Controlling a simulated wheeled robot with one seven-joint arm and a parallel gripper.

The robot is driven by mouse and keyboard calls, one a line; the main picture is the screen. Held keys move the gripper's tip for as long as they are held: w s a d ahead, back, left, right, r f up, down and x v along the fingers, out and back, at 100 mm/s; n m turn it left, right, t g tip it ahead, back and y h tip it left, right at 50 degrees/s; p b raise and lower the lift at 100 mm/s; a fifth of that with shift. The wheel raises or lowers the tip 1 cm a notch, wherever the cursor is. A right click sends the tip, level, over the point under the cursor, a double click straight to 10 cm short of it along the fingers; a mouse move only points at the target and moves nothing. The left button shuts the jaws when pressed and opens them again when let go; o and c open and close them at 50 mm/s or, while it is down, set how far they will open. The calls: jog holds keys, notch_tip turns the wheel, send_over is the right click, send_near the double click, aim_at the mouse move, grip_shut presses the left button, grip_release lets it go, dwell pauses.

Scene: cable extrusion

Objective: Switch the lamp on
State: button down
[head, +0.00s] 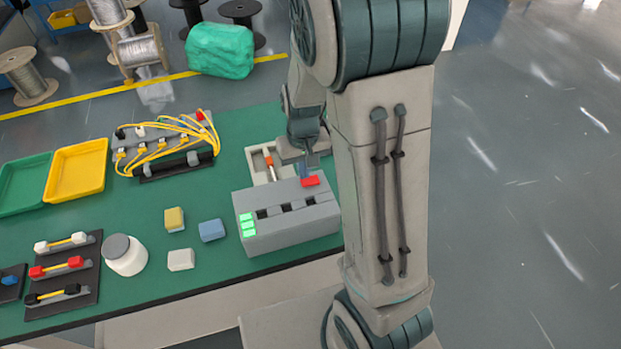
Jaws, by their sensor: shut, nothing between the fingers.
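A grey box (290,232) stands near the front edge of the green table. My gripper (303,172) is shut and empty, pointing down just behind and left of the red part. I cannot tell whether it touches it. My arm hides some of the space right of the box.
Blue (211,230), yellow (174,219) and white (181,260) blocks and a white jar (124,256) stand left. A rack with yellow cables (165,150) is further back. Green table (215,270) shows between them.

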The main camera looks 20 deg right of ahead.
jog(key=shift+f+b, duration=0.8)
jog(key=shift+f, duration=0.15)
dwell(0.9)
jog(key=shift+r+p, duration=2.7)
jog(key=shift+r, duration=0.85)
jog(key=s+r+t, duration=0.3)
jog(key=s+r, duration=1.1)
jog(key=shift+s+r, duration=0.25)
jog(key=shift+r, duration=0.1)
